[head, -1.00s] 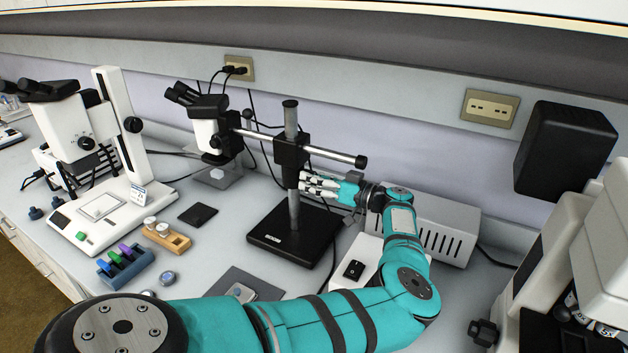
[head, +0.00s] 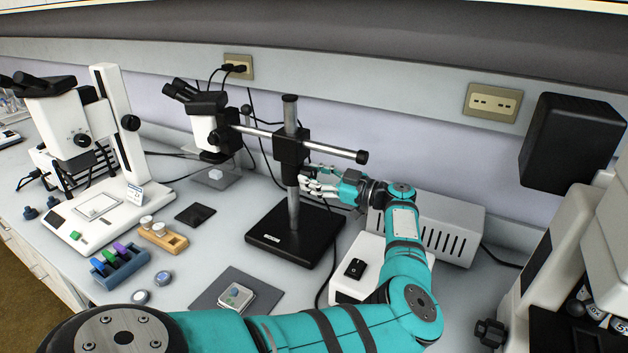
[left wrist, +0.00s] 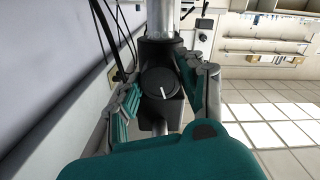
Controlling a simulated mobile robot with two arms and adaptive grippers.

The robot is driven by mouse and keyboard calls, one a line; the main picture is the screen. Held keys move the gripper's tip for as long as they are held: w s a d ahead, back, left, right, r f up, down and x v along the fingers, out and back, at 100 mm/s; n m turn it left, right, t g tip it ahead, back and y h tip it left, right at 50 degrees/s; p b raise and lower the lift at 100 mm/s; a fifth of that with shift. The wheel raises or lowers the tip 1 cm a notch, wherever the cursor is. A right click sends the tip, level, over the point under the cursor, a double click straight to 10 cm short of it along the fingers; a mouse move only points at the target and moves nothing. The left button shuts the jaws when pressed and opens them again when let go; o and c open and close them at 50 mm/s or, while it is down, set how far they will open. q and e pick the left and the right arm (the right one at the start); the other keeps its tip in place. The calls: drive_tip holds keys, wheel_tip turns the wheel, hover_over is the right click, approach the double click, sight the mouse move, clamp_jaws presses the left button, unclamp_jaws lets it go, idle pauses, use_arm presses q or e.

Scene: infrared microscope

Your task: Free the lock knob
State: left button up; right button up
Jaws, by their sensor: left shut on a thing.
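The lock knob (left wrist: 158,83) is a round black knob with a white line on its face, in the middle of the left wrist view. It sits on the black clamp block (head: 291,150) on the post (head: 291,112) of the boom stand. My left gripper (head: 306,180) is at the right side of this block and is shut on the knob. In the left wrist view the fingers of my left gripper (left wrist: 159,88) lie on either side of the knob. In the head view the fingers hide the knob. My right gripper is not in view.
The stand's black base (head: 285,245) is below my gripper. A horizontal boom (head: 330,150) passes above it and carries a microscope head (head: 203,130). A grey vented box (head: 440,235) and a white box with a black switch (head: 350,290) stand near my forearm.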

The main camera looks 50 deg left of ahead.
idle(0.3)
use_arm(q)
drive_tip(key=o, duration=1.2)
drive_tip(key=v, duration=1.2)
drive_tip(key=shift+d, duration=0.1)
